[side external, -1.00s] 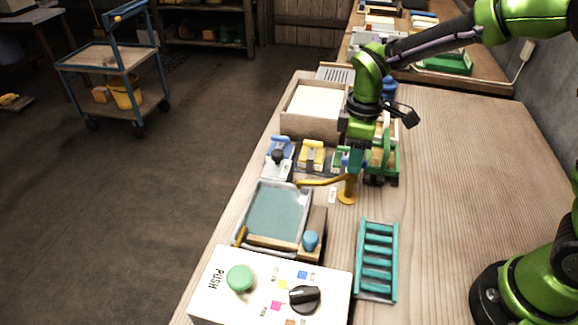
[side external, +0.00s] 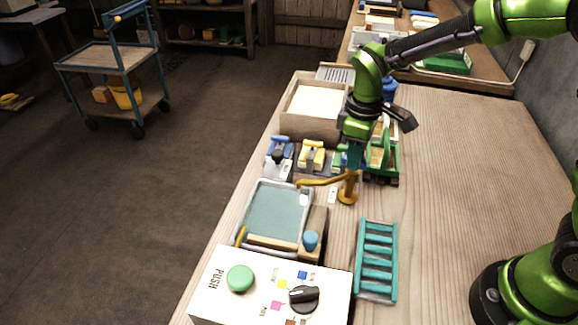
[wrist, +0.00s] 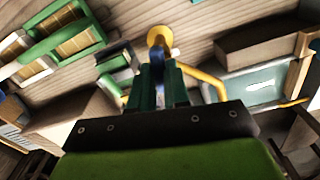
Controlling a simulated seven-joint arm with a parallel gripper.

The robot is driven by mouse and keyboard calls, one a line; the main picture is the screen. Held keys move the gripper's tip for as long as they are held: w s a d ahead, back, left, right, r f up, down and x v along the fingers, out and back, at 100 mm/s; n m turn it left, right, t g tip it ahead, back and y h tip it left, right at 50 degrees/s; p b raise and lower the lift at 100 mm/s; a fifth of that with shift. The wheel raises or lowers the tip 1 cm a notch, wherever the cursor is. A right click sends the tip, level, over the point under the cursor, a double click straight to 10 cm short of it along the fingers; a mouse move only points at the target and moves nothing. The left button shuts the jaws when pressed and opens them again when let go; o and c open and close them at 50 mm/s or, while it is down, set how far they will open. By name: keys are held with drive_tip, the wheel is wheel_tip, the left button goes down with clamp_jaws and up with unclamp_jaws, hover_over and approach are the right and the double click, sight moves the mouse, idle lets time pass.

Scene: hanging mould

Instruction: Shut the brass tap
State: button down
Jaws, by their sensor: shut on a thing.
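The brass tap (side external: 347,192) stands upright on the wooden bench, its spout reaching left over the edge of a grey basin (side external: 274,212). My gripper (side external: 354,160) is at the top of the tap, pointing down, and its fingers are shut on the tap's handle. In the wrist view my gripper (wrist: 158,80) has its dark green fingers closed around a small blue part, which seems to be the handle. The tap's round brass base (wrist: 160,36) shows just beyond the fingertips, and the spout (wrist: 205,82) runs off to the right. The fingers hide most of the handle.
A teal rack (side external: 376,262) and a white control box with a green button (side external: 240,278) lie nearer the camera. Blue and yellow clamps (side external: 311,155) and a green wooden-sided frame (side external: 384,160) stand close behind the tap. The bench right of it is clear.

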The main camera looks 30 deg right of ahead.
drive_tip(key=m, duration=0.4)
drive_tip(key=shift+m, duration=0.3)
drive_tip(key=m, duration=0.3)
drive_tip(key=shift+m, duration=0.4)
drive_tip(key=m, duration=0.4)
drive_tip(key=shift+r, duration=0.1)
drive_tip(key=shift+m, duration=1.6)
drive_tip(key=c, duration=1.1)
unclamp_jaws()
wheel_tip(320, 180, up, 17)
